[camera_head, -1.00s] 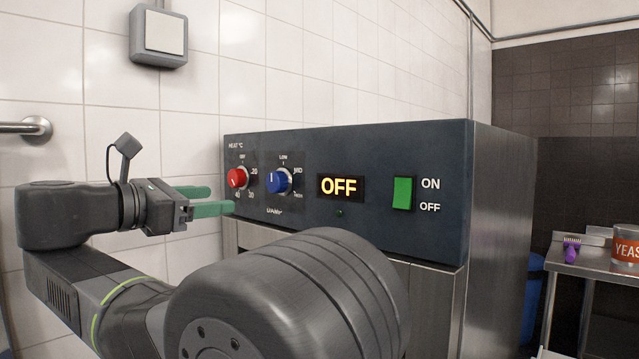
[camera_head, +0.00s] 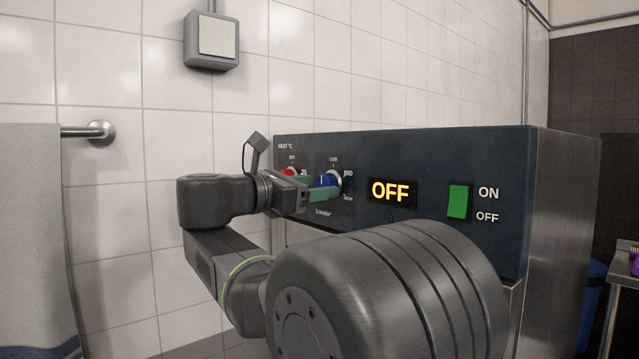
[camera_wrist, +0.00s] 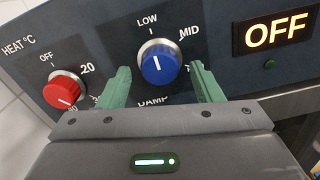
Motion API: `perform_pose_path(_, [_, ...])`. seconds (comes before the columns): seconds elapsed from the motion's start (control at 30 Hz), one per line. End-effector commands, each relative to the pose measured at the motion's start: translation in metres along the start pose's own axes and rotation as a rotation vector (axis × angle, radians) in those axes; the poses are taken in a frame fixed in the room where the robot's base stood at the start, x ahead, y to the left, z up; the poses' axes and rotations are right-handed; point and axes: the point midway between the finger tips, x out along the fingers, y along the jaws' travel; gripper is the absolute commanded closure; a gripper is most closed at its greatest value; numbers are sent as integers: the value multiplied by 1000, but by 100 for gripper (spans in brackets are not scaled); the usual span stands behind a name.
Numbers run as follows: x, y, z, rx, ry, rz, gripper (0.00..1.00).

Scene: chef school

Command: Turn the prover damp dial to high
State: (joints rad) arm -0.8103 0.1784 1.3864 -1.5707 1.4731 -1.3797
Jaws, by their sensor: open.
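The blue damp dial (camera_head: 328,180) sits on the prover's dark front panel. In the wrist view the dial (camera_wrist: 159,63) has a silver collar, and its white mark points up, roughly toward LOW. MID is at its upper right; the lower right label is mostly hidden by a finger, and DAMP below is partly covered. My gripper (camera_head: 323,187) is open, its green fingers on either side of the dial. In the wrist view my gripper (camera_wrist: 160,70) shows a gap between each finger and the blue knob; I cannot tell whether the fingertips reach beside it.
The red heat dial (camera_wrist: 65,91) is just left of my left finger. The lit display (camera_head: 394,192) reads OFF, with a green switch (camera_head: 458,201) to its right. A towel (camera_head: 35,240) hangs on a wall rail at left.

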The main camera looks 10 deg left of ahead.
Motion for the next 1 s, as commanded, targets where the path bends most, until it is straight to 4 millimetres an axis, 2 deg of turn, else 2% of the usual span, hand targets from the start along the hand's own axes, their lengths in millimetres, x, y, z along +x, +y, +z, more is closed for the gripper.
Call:
perform_pose_path(0.2, [16,0,0,-1,0,-1,41])
perform_pose_path(0.5, [17,0,0,-1,1,0,41])
perform_pose_path(0.7, [17,0,0,-1,1,0,75])
perform_pose_path(1.0, [17,0,-1,32,1,0,75])
